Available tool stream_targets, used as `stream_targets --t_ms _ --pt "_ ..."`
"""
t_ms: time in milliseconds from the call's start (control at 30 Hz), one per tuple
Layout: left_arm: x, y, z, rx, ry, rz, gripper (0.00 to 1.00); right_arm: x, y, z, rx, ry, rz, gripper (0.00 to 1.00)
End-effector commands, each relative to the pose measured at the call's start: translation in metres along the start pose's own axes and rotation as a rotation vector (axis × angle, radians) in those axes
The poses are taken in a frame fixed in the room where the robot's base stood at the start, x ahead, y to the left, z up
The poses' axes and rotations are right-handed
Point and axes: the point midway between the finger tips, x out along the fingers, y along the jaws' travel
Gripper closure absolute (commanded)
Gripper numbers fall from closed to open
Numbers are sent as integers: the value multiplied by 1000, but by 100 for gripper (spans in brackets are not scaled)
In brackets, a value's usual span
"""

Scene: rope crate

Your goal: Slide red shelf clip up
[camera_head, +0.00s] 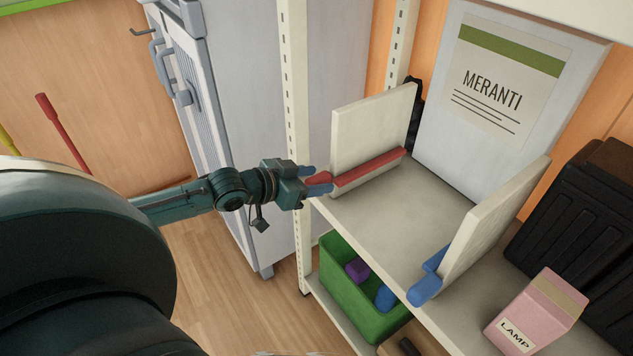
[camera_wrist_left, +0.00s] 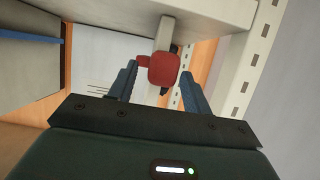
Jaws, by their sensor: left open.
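The red shelf clip (camera_head: 368,168) is a long bar along the lower part of a cream upright panel (camera_head: 372,124) at the left of the shelf. In the left wrist view its squarish red end (camera_wrist_left: 164,68) faces me. My left gripper (camera_head: 318,181) is at the clip's near end. In the left wrist view its blue fingers (camera_wrist_left: 158,86) are open, one on each side of the red end, with gaps visible. Whether a finger touches the clip I cannot tell. My right gripper is not in view.
The cream shelf post (camera_head: 292,110) stands close by my left gripper. A blue clip (camera_head: 428,280) sits on another panel (camera_head: 492,228) to the right. A green crate (camera_head: 362,308) is below; a pink LAMP box (camera_head: 535,312) stands right. The shelf between the panels is clear.

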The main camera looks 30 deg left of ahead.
Motion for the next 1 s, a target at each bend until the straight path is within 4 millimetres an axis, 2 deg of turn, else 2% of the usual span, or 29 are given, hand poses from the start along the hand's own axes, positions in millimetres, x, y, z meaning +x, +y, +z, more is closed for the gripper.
stream_targets --t_ms 133,467,1000 --pt "8 0 0 0 1 1 51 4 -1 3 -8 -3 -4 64" --pt "10 0 0 0 -1 1 51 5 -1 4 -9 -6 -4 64" --pt "10 1 0 1 0 2 95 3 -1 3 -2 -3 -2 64"
